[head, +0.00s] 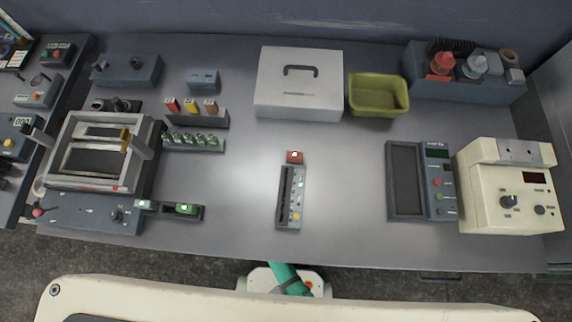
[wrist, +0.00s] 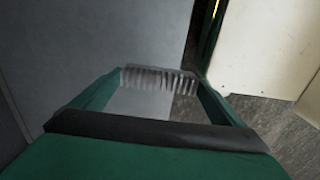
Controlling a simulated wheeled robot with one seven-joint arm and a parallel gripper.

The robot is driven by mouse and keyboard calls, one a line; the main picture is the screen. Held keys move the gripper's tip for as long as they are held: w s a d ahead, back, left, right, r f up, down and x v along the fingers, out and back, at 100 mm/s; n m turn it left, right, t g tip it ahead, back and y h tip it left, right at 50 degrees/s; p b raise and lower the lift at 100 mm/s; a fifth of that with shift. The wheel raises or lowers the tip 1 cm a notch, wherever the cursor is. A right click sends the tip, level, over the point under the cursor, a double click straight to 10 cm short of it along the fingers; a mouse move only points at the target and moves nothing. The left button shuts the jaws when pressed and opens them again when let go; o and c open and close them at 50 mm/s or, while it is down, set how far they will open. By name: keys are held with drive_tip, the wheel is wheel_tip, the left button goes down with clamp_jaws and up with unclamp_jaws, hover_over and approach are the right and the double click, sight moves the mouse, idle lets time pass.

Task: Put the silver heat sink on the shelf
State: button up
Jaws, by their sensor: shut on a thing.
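The silver heat sink (wrist: 158,80), a finned metal piece, shows in the wrist view between the two fingertips. My gripper (wrist: 160,88), with green fingers, is shut on it, and its fins stand out at the far end. The heat sink is held in the air with grey floor behind it on the right. In the head view I cannot make out the heat sink or the fingers; only a green part of my arm shows at the bottom centre. I cannot tell for certain which surface is the shelf.
The grey table (head: 340,205) holds a white box (head: 300,95), an olive bin (head: 378,95), a cream instrument (head: 510,190), a dark scale-like device (head: 405,180) and a framed machine (head: 95,155). A dark side surface (head: 20,150) with small devices stands at far left. The table's front middle has free room.

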drive_tip(key=w+d+f, duration=0.2)
drive_tip(key=w+f, duration=0.1)
drive_tip(key=w+d+f, duration=0.2)
drive_tip(key=w+f, duration=0.1)
drive_tip(key=w, duration=0.1)
drive_tip(key=w+d+f, duration=0.2)
drive_tip(key=w, duration=0.1)
drive_tip(key=shift+w+d+f, duration=0.25)
drive_tip(key=shift+d+f, duration=0.05)
drive_tip(key=shift+f, duration=0.1)
drive_tip(key=shift+w+f, duration=0.15)
drive_tip(key=shift+f, duration=0.05)
drive_tip(key=shift+w+d+f, duration=0.1)
drive_tip(key=shift+d+f, duration=0.05)
drive_tip(key=shift+f, duration=1.5)
drive_tip(key=shift+f, duration=0.1)
drive_tip(key=o, duration=1)
drive_tip(key=shift+w, duration=0.1)
drive_tip(key=shift+s+d, duration=0.1)
drive_tip(key=shift+s, duration=0.1)
wheel_tip(320, 180, up, 12)
